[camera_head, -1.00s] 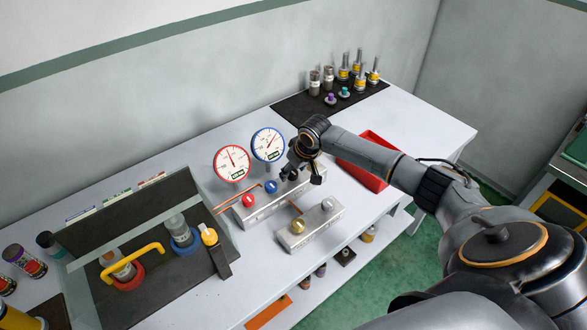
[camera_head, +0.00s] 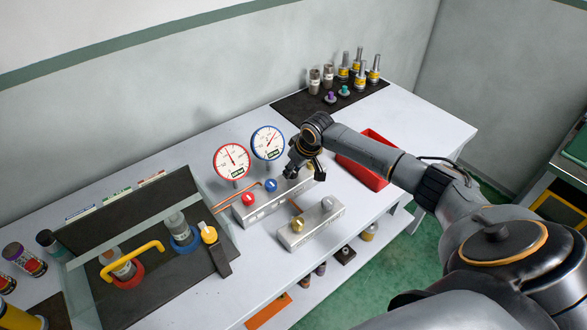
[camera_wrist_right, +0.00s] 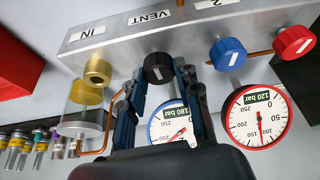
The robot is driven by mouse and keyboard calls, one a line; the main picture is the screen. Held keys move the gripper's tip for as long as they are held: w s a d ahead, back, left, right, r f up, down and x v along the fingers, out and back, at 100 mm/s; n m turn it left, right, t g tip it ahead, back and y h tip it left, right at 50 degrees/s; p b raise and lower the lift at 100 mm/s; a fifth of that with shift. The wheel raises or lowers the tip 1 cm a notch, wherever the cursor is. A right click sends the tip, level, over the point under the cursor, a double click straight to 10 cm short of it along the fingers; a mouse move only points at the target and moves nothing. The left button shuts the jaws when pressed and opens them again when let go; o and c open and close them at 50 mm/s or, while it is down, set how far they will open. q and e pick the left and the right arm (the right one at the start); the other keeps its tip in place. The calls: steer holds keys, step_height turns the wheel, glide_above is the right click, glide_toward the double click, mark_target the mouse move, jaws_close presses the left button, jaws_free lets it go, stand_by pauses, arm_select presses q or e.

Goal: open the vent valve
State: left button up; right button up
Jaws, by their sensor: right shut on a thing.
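The vent valve is a black knob (camera_wrist_right: 158,68) with a white mark, below the VENT label (camera_wrist_right: 150,16) on a grey manifold block (camera_wrist_right: 118,44). My right gripper (camera_wrist_right: 160,74) has its dark fingers on either side of this knob and is shut on it. In the head view, my right gripper (camera_head: 291,172) is over the right part of the back manifold block (camera_head: 252,211) and hides the black knob. My left gripper is not in view.
A blue knob (camera_wrist_right: 227,53) and a red knob (camera_wrist_right: 294,42) sit beside the vent knob. A blue-rimmed gauge (camera_head: 267,142) and a red-rimmed gauge (camera_head: 231,161) stand behind. A second block (camera_head: 311,226) lies in front. A red tray (camera_head: 361,174) is to the right.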

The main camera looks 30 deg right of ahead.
steer(key=n+y+b, duration=0.1)
steer(key=n, duration=0.2)
steer(key=shift+w+d+f, duration=0.1)
steer(key=n+g+y+b, duration=0.1)
steer(key=n+b, duration=0.2)
steer(key=shift+f+n, duration=0.1)
steer(key=shift+n, duration=0.3)
steer(key=n+g+b, duration=0.1)
steer(key=n+b, duration=0.1)
steer(key=n+g+y+b, duration=0.1)
steer(key=n+b, duration=0.2)
steer(key=shift+w+d+y, duration=0.1)
steer(key=shift+w+y, duration=0.1)
steer(key=shift+y, duration=0.1)
steer(key=shift+n+g+b, duration=0.7)
steer(key=shift+n+b, duration=0.75)
steer(key=shift+n, duration=0.45)
steer(key=shift+r, duration=0.2)
steer(key=o, duration=1.2)
steer(key=shift+c, duration=0.2)
